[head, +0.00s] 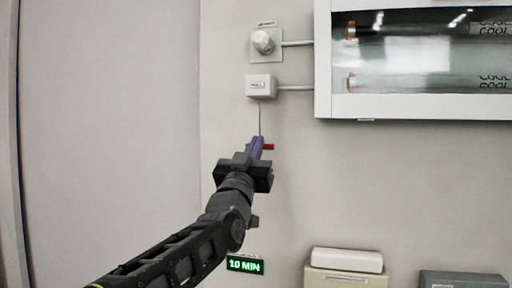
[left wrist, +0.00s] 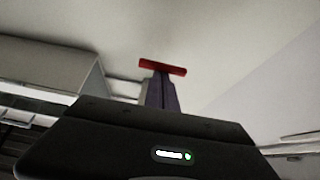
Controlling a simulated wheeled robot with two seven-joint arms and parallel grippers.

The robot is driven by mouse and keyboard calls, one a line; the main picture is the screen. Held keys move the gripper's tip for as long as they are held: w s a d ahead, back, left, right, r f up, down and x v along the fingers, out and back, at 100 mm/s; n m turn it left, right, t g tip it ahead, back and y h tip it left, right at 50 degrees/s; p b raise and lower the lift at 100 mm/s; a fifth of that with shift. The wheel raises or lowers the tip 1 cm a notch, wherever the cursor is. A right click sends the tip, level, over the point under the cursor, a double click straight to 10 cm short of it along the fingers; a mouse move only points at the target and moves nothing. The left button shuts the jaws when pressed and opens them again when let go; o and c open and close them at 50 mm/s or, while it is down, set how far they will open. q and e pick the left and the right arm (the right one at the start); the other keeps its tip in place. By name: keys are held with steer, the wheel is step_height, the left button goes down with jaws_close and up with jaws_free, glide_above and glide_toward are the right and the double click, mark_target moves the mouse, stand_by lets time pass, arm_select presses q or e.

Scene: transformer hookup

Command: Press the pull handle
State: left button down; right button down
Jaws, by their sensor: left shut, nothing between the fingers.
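The red pull handle (head: 269,147) hangs on a thin cord (head: 260,118) below a small white switch box (head: 261,86) on the wall. My left gripper (head: 257,143) is at the handle, its shut purple fingers covering the handle's middle in the head view. In the left wrist view the red handle (left wrist: 163,67) lies crosswise just beyond the fingertips (left wrist: 160,78). Nothing is between the fingers. I cannot tell whether the fingertips touch the handle. My right gripper is in neither view.
A white-framed glass cabinet (head: 323,60) is on the wall at the upper right. A round knob (head: 263,42) sits above the switch box. A green "10 MIN" display (head: 245,265) and boxes (head: 346,262) are lower down. The wall left of the cord is clear.

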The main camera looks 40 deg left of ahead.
arm_select(q)
steer(key=s+d+f+b, duration=0.1)
steer(key=s+d+b, duration=0.2)
steer(key=s, duration=0.6)
steer(key=shift+f+b, duration=0.15)
steer(key=shift+b, duration=0.15)
steer(key=c, duration=2.1)
jaws_free()
steer(key=shift+d, duration=0.1)
